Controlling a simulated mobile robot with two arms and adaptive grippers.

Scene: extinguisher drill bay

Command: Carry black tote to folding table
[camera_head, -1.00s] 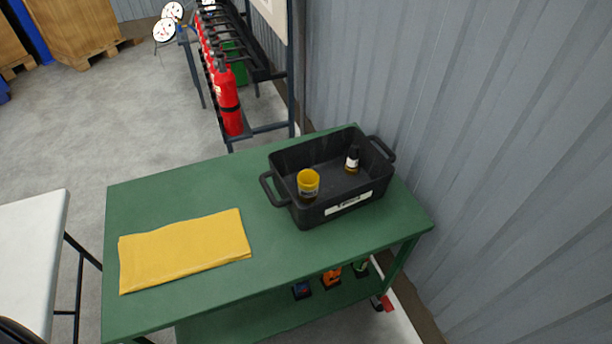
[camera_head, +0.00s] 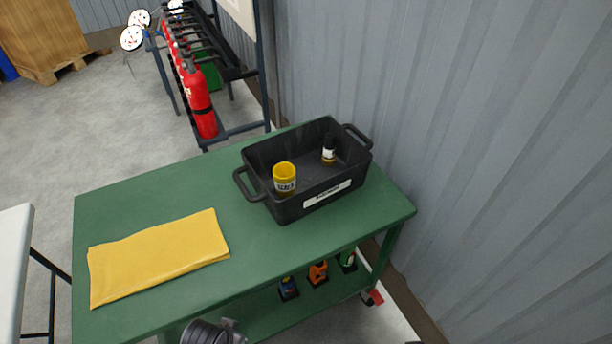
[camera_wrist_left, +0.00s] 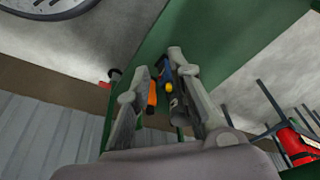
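The black tote (camera_head: 268,155) stands upright on the green workbench (camera_head: 150,190), near its right end by the wall. It has a white label on its front and a handle at each end. Inside are a yellow-topped jar (camera_head: 284,178) and a small dark bottle (camera_head: 328,151). A white tabletop, likely the folding table (camera_head: 14,260), is cut off at the left edge. My left gripper (camera_wrist_left: 158,68) shows in the left wrist view with its fingers apart and nothing held. In the head view only a dark arm part shows at the bottom. My right gripper is out of view.
A folded yellow cloth (camera_head: 158,255) lies on the workbench's left half. Several small coloured items, one orange (camera_head: 318,273), sit on its lower shelf. A rack with red extinguishers (camera_head: 198,98) stands behind. A corrugated wall (camera_head: 480,150) closes the right side. Open floor lies at back left.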

